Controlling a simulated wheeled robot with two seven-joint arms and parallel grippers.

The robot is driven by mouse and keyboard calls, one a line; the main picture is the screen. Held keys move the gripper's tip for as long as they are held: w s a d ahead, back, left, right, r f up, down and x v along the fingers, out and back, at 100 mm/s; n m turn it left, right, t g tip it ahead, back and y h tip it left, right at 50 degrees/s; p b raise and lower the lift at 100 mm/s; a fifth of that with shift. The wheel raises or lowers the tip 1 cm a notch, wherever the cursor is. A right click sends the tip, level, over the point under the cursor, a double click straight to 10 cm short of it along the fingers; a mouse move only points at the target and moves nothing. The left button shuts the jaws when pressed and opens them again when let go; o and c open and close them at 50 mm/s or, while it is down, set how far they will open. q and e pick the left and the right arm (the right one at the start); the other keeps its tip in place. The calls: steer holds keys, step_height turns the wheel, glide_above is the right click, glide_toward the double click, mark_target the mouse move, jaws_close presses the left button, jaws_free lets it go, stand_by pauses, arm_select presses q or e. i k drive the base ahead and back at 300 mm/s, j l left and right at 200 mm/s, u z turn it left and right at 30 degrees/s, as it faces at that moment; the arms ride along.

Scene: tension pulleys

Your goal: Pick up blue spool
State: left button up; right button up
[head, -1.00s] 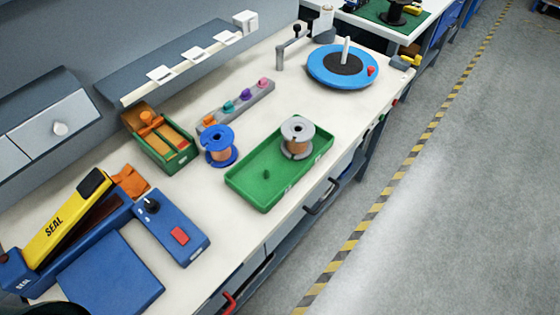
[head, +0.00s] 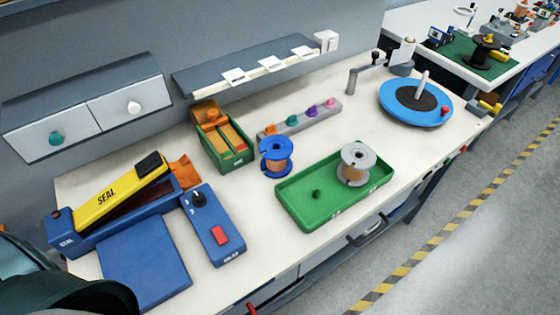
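The blue spool (head: 276,157), with copper-coloured winding between its blue flanges, stands upright on the white bench. It is just left of and behind the green tray (head: 300,213), apart from it. A grey spool (head: 357,163) with similar winding stands in the right part of that tray. Neither gripper shows in the head view. A dark rounded part of my own body is at the lower left corner.
A green bin (head: 223,139) with orange items is left of the blue spool. A peg rack (head: 300,120) lies behind it. A blue control box (head: 212,226) and yellow sealer (head: 119,191) are at left. A blue turntable (head: 416,103) stands at right.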

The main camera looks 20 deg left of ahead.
mark_target(276, 156)
steer(key=l+u, duration=0.25)
steer(key=u, duration=0.15)
steer(key=l+u, duration=0.2)
steer(key=u, duration=0.2)
steer(key=k+l+u, duration=0.1)
steer(key=l+u, duration=0.15)
steer(key=u, duration=0.15)
